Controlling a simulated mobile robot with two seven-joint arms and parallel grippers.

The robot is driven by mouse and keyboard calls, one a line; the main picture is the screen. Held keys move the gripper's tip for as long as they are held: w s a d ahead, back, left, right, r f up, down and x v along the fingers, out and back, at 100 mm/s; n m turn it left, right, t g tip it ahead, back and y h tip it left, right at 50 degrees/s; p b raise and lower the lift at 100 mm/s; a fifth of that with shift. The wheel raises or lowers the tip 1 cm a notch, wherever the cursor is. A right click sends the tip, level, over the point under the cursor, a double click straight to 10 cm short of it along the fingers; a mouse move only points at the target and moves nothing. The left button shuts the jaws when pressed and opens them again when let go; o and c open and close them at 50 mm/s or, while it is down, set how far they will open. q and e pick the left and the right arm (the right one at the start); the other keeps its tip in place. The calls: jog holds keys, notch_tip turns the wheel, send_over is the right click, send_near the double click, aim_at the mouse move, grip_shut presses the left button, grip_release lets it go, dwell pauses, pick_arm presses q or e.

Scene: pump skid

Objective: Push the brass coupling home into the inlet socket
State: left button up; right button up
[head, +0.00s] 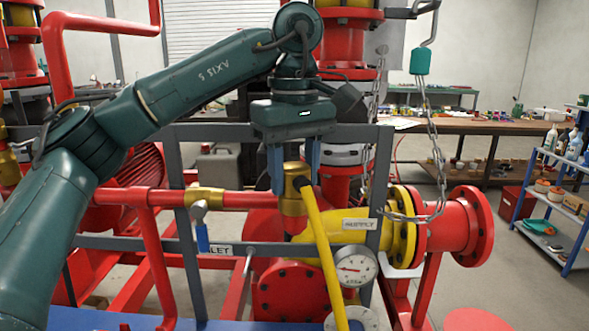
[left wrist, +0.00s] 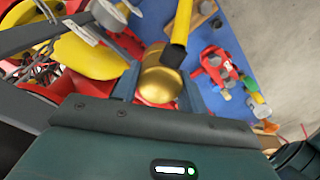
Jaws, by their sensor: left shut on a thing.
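The brass coupling (head: 292,203) is an elbow-shaped fitting with a yellow hose (head: 322,248) running down from its right side. My left gripper (head: 295,183) is shut on the coupling from above, one finger on each side. In the left wrist view the coupling (left wrist: 160,82) is a rounded brass body between the fingers, with the black collar of the hose (left wrist: 178,50) beside it. The inlet socket cannot be made out; a label ending in "LET" (head: 220,250) is partly covered by a valve lever. I cannot tell how the coupling's lower end meets anything. My right gripper is not in view.
A grey frame rail (head: 345,131) passes behind the gripper. A red pipe with a brass valve (head: 204,197) lies left of the coupling. A pressure gauge (head: 356,266), a yellow "SUPPLY" pipe (head: 330,229) and a hanging chain (head: 437,160) are to the right.

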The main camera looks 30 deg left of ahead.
pick_arm(q)
jog(key=o, duration=1.2)
notch_tip(320, 180, up, 6)
jog(key=shift+r+p, duration=0.15)
jog(key=shift+p, duration=0.85)
jog(key=shift+r, duration=3.45)
jog(key=shift+f, duration=0.1)
